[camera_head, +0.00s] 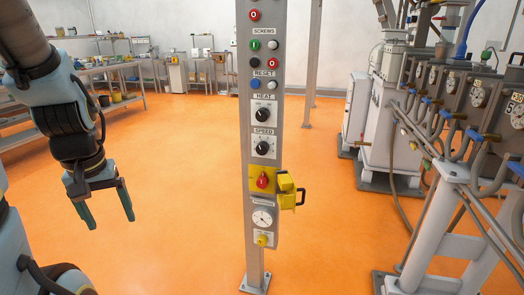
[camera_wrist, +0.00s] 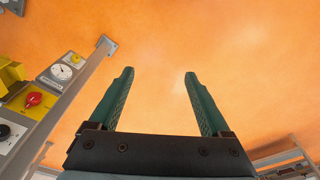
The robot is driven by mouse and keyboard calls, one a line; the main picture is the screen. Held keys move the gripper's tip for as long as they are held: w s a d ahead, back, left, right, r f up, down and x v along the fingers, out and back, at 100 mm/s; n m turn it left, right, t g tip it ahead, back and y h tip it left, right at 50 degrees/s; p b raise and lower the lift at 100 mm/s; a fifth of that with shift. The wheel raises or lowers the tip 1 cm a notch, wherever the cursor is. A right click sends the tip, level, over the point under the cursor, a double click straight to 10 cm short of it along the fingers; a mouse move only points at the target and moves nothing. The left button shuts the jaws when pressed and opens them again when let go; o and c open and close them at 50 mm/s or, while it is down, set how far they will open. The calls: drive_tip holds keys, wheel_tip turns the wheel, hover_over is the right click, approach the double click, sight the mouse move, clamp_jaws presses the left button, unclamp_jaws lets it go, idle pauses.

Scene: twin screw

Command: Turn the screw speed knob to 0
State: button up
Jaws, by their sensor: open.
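The screw speed knob (camera_head: 263,148) is a black round knob with a light pointer mark, under the "SPEED" label on the grey control post (camera_head: 246,190). It sits below the similar black "HEAT" knob (camera_head: 263,115). My gripper (camera_head: 108,222) hangs at the left, pointing down, well apart from the post. Its two green fingers are spread with nothing between them. In the wrist view my gripper (camera_wrist: 156,95) also shows open and empty over the orange floor. The post lies at the left there, and a black knob (camera_wrist: 4,130) is partly cut off at the edge; I cannot tell which one.
Below the speed knob are a red switch (camera_head: 263,181) on a yellow plate, a yellow padlock-like cover (camera_head: 288,190) sticking out right, and a pressure gauge (camera_head: 262,219). Push buttons sit above. Machinery with pipes (camera_head: 470,110) stands right. The floor between my gripper and the post is clear.

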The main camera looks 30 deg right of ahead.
drive_tip(key=w+d+f+m+t+h+b, duration=0.1)
drive_tip(key=w+d+f+m+t+b, duration=0.15)
drive_tip(key=w+d+f+b, duration=0.4)
drive_tip(key=m+t+h+b, duration=0.7)
drive_tip(key=t+h+b, duration=0.2)
drive_tip(key=h+b, duration=0.25)
approach(261, 149)
drive_tip(key=shift+y, duration=0.25)
drive_tip(key=x, duration=0.9)
drive_tip(key=shift+w+d+r, duration=0.1)
drive_tip(key=shift+d+r, duration=0.05)
drive_tip(key=shift+d, duration=0.15)
drive_tip(key=shift+c, duration=0.2)
clamp_jaws()
